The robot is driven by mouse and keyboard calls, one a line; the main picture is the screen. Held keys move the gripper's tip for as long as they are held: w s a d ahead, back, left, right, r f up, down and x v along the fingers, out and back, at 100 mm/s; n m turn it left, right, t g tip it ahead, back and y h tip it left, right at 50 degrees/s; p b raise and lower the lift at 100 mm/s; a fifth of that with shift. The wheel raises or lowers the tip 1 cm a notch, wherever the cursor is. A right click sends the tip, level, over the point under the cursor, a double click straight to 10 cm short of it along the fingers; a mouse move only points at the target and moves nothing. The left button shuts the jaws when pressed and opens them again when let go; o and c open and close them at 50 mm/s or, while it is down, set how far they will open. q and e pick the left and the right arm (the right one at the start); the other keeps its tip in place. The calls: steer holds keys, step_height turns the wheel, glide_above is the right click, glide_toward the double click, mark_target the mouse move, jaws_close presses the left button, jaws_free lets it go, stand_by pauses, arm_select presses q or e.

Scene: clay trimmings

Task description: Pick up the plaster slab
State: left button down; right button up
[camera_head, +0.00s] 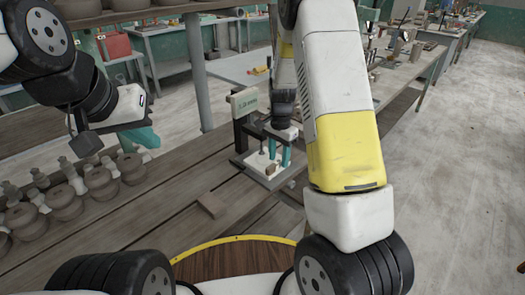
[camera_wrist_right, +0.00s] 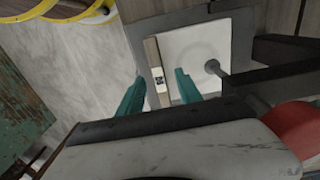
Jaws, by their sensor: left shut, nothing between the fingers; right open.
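A pale square plate (camera_head: 251,161), which looks like the plaster slab, lies on a dark stand on the plank table in the head view. In the right wrist view the pale slab (camera_wrist_right: 208,42) sits inside a grey frame. A narrow brown strip with a black-and-white tag (camera_wrist_right: 153,68) lies along its left edge. My right gripper (camera_head: 279,156) is open above the slab, its teal fingers (camera_wrist_right: 158,88) on either side of the strip's line; contact cannot be told. My left gripper (camera_head: 128,143) is shut and empty, over the pots at the left.
Several brown clay pots (camera_head: 101,180) stand in rows at the left. A small brown block (camera_head: 211,205) lies on the table in front. A dark rod with a round foot (camera_wrist_right: 212,67) stands over the slab.

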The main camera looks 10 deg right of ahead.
steer(key=shift+f, duration=0.8)
jaws_close()
stand_by(0.8)
